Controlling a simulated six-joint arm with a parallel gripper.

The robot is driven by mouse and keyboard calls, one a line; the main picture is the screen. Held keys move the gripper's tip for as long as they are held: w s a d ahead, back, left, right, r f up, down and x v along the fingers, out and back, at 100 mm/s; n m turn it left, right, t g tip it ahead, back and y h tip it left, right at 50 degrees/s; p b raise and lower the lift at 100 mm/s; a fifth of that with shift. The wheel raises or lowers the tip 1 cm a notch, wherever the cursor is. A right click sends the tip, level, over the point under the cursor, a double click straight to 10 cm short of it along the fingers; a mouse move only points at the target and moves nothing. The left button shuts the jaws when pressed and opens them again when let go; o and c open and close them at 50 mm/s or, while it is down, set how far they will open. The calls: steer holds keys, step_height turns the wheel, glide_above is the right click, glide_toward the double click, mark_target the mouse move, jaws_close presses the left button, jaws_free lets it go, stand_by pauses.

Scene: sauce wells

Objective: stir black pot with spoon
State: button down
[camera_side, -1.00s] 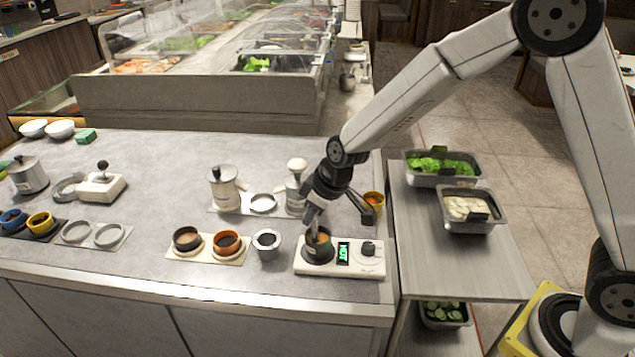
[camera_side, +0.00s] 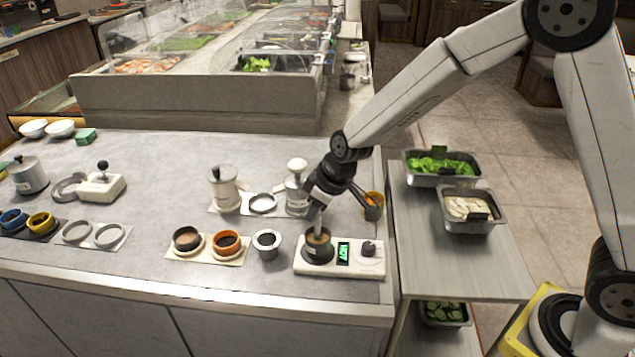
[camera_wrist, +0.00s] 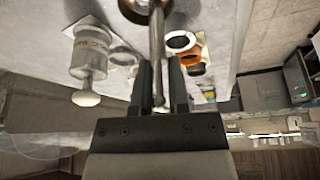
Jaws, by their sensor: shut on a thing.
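The black pot (camera_side: 319,254) stands on the white hot plate (camera_side: 355,268), whose green display reads HOT. A brownish content shows inside the pot. My gripper (camera_side: 316,200) is above the pot, shut on the spoon (camera_side: 318,226), whose lower end reaches down into the pot. In the wrist view, the spoon's metal handle (camera_wrist: 157,60) runs between the two dark fingers of my gripper (camera_wrist: 160,88) toward the pot at the top edge. The spoon's tip is hidden inside the pot.
A grey metal cup (camera_side: 267,244) stands just left of the hot plate. Orange (camera_side: 227,242) and dark (camera_side: 187,239) cups sit further left. A white-topped dispenser (camera_side: 297,190) stands behind the gripper. An orange cup (camera_side: 373,205) is at the right.

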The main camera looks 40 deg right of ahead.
steer(key=shift+r, duration=1.8)
steer(key=shift+a, duration=0.1)
